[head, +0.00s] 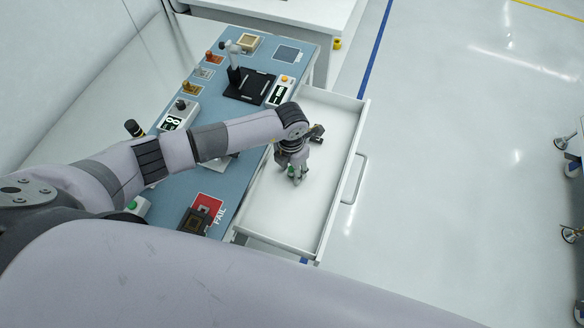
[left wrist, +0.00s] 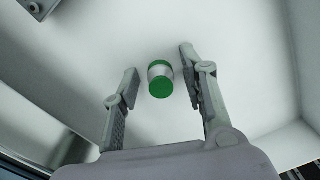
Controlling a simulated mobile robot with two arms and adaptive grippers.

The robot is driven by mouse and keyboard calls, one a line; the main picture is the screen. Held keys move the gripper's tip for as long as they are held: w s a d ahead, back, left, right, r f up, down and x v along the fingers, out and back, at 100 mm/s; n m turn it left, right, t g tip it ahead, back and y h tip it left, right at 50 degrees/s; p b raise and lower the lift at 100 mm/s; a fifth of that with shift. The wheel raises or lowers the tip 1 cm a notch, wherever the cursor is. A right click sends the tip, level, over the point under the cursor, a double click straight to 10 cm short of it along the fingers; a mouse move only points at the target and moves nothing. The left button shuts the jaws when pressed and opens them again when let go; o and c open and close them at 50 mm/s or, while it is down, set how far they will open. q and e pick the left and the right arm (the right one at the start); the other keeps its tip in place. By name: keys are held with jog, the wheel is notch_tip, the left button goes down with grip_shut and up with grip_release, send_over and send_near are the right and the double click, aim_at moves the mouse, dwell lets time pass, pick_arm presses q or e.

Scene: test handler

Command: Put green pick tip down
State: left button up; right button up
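The green pick tip (left wrist: 160,79) is a small cylinder with a green end and a pale silver band. It is in the open white drawer (head: 333,190); in the head view a bit of its green (head: 291,171) shows beside my left gripper's fingers. My left gripper (head: 297,180) points down into the drawer. In the left wrist view my left gripper (left wrist: 158,65) is open, with one finger on each side of the tip and a gap to both. I cannot tell its exact height above the drawer floor. My right gripper is not in view.
The blue-topped bench (head: 235,103) beside the drawer holds a black fixture (head: 249,86), small displays, several coloured parts and a red FAIL mat (head: 207,206) with a dark chip tray (head: 193,221). Drawer walls surround the gripper. The drawer floor nearby is mostly bare.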

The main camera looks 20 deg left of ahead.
aim_at(291, 168)
pick_arm(q)
jog(key=shift+r, duration=0.3)
notch_tip(291, 168, up, 12)
jog(key=b, duration=0.1)
jog(key=shift+a+f+b, duration=0.15)
jog(key=shift+b, duration=0.15)
